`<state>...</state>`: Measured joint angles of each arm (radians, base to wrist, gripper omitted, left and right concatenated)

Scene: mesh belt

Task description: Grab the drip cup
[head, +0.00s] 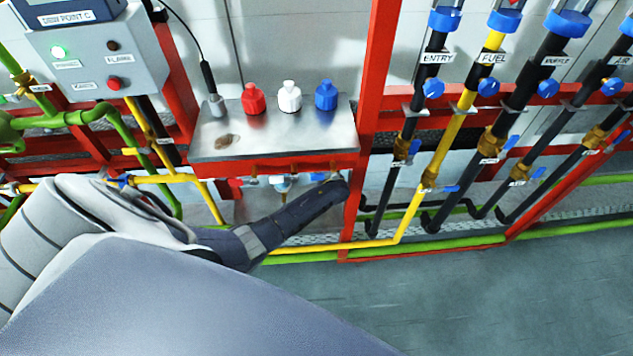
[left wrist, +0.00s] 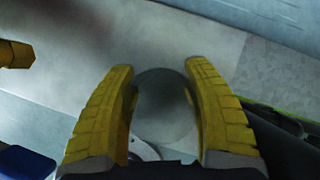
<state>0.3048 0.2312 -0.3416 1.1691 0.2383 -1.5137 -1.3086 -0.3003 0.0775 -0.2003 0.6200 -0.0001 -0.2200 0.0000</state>
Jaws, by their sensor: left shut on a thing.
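In the left wrist view, the two yellow fingers of my left gripper (left wrist: 163,68) are shut on a round, grey, cup-like thing, which I take to be the drip cup (left wrist: 165,108). The fingers stand on either side of it, and its lower part is partly hidden by the gripper. In the head view, my left arm reaches in from the left to below the metal shelf (head: 330,140). The fingers and the cup cannot be made out there. My right gripper is not in view.
Red (head: 253,99), white (head: 289,97) and blue (head: 325,96) bottles stand on the shelf, near a brown stain (head: 228,140). A red post (head: 378,70) and labelled vertical pipes (head: 458,100) stand to the right. A grey control box (head: 100,55) is upper left. The floor (head: 480,290) is clear.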

